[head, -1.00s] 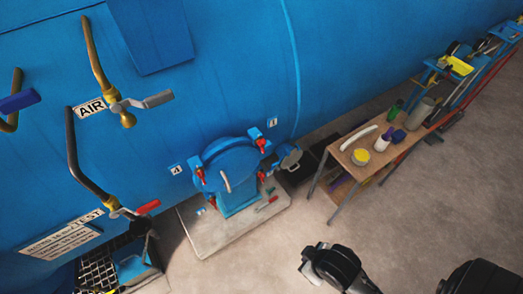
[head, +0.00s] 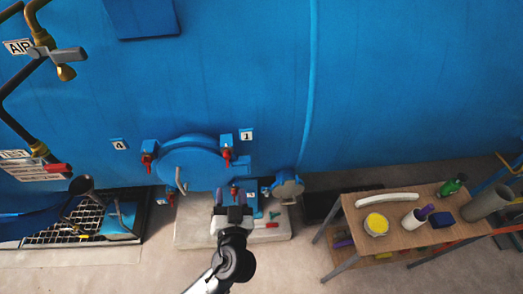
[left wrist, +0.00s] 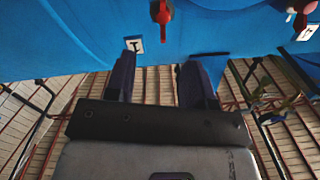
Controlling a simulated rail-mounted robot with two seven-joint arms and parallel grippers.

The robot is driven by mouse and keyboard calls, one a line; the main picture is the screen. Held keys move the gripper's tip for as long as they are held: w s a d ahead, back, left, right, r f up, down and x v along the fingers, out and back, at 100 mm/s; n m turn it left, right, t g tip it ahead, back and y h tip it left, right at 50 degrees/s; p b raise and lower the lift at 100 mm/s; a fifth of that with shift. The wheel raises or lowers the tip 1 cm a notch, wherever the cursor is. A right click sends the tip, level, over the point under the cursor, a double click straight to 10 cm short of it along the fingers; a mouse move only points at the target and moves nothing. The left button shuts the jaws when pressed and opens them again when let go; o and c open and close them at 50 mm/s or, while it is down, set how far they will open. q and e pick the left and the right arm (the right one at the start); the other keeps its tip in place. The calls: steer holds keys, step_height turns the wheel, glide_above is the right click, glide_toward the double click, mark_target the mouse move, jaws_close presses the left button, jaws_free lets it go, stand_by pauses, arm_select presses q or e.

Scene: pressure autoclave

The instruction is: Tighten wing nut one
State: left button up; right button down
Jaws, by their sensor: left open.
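The round blue hatch (head: 188,165) is on the side of the blue vessel. Wing nut one (head: 227,157), red, sits at its upper right beside the "1" label (head: 246,134). It also shows at the top of the left wrist view (left wrist: 161,12), ahead of the fingers, with its label (left wrist: 134,44) below it. My left gripper (head: 230,200) is open and empty, in front of the hatch's lower right in the head view, apart from wing nut one. Its two dark fingers (left wrist: 159,78) are spread in the left wrist view. My right gripper is out of view.
A pale slab (head: 190,236) lies below.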

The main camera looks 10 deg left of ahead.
mark_target(227, 154)
arm_select(q)
steer(key=w+a, duration=0.1)
steer(key=w, duration=0.2)
steer(key=w+a+n+p, duration=0.1)
steer(key=w, duration=0.3)
steer(key=w+a+n+p, duration=0.1)
steer(key=w+a, duration=0.1)
steer(key=w, duration=0.2)
steer(key=shift+w+r, duration=0.25)
steer(key=shift+r, duration=0.1)
steer(key=shift+p+x, duration=0.3)
steer(key=shift+x, duration=0.5)
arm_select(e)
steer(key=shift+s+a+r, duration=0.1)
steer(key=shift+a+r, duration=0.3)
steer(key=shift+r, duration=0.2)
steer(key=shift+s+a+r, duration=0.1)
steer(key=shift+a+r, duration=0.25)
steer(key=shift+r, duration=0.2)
arm_select(q)
steer(key=shift+f, duration=0.1)
jaws_close()
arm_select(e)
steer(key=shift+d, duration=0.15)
